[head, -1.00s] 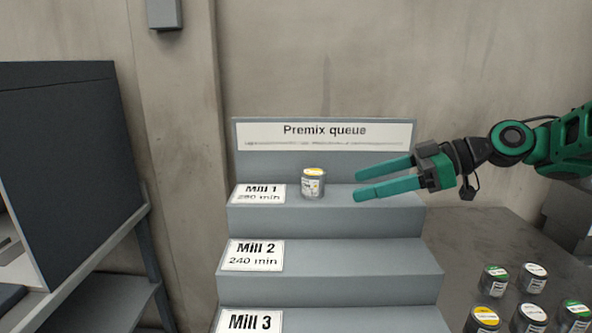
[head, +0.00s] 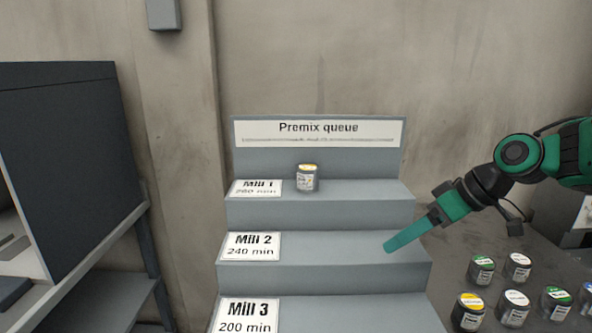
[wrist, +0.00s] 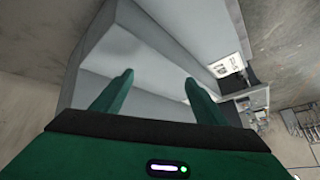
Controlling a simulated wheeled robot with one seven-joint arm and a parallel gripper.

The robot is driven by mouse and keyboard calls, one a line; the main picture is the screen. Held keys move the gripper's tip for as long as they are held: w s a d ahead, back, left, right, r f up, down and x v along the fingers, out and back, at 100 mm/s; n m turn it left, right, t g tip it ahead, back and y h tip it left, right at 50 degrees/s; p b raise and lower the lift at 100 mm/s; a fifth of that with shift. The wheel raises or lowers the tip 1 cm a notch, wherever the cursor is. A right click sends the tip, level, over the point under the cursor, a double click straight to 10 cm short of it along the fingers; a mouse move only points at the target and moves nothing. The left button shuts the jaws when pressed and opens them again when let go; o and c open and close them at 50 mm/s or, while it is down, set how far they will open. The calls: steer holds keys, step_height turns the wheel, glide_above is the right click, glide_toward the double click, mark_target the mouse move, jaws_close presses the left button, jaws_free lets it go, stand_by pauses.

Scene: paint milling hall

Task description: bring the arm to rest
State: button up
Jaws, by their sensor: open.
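My gripper (head: 390,247) is in front of the right part of the stepped rack, near the Mill 2 step, pointing down and to the left. Its green fingers line up in the head view, so only one shows clearly. In the wrist view my gripper (wrist: 158,82) has its two fingers spread apart with nothing between them. A tin with a yellow top (head: 307,177) stands upright on the Mill 1 step, apart from my gripper.
The grey stepped rack (head: 335,213) carries a "Premix queue" sign (head: 318,130). Several tins, including a yellow-topped one (head: 468,311), stand on the dark table (head: 440,258) at lower right. A dark cabinet (head: 75,165) stands at left.

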steer(key=s+d+f+m+g+h, duration=0.2)
steer(key=s+d+m, duration=0.5)
steer(key=s, duration=0.5)
steer(key=s+d+f+m+g+h, duration=0.2)
steer(key=s+d+f+m+h, duration=0.2)
steer(key=s+d, duration=0.6)
step_height(320, 180, down, 3)
steer(key=s+m, duration=0.2)
steer(key=m, duration=0.1)
steer(key=shift+s+d+r, duration=0.2)
steer(key=shift+s, duration=0.1)
